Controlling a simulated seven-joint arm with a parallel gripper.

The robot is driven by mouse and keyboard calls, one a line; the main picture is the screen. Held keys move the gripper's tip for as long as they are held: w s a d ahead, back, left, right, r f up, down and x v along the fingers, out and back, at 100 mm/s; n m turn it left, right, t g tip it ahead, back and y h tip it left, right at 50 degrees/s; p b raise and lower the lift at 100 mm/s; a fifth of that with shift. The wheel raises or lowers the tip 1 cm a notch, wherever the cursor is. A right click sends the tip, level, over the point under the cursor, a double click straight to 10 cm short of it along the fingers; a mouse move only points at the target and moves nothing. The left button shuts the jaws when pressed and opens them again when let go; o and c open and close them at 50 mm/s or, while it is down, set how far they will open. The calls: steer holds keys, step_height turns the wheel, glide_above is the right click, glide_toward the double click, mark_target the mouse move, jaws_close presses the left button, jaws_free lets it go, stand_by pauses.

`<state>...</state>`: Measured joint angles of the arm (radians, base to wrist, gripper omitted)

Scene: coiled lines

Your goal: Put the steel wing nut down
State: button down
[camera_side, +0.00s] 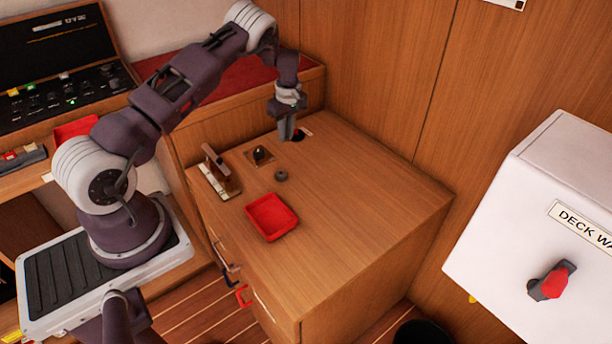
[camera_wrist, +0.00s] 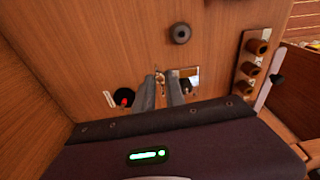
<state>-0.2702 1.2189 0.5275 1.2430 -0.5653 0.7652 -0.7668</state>
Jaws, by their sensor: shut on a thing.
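My gripper (camera_side: 286,137) hangs pointing down over the far part of the wooden cabinet top. In the wrist view my gripper (camera_wrist: 160,85) has its two grey fingers close together at the tips. A small metallic piece, seemingly the steel wing nut (camera_wrist: 160,77), shows between the fingertips. It is too small to make out its wings. In the side view the fingers hide it. I cannot tell how far it is above the wood.
Near the gripper are a plate with a black knob (camera_side: 259,155) and a black piece with red (camera_wrist: 123,97). A dark grey ring (camera_side: 281,175), a red tray (camera_side: 271,216) and a wooden rack (camera_side: 218,172) stand on the top (camera_side: 350,190). Its right side is clear.

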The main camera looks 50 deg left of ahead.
mark_target(293, 166)
steer(key=shift+m, duration=0.4)
steer(key=f, duration=0.3)
steer(key=d+f, duration=0.1)
steer(key=f, duration=0.2)
steer(key=w+d+f, duration=0.1)
steer(key=f, duration=0.2)
steer(key=shift+d+f, duration=0.1)
steer(key=shift+f, duration=0.15)
steer(key=shift+f, duration=0.1)
steer(key=c, duration=1.4)
jaws_free()
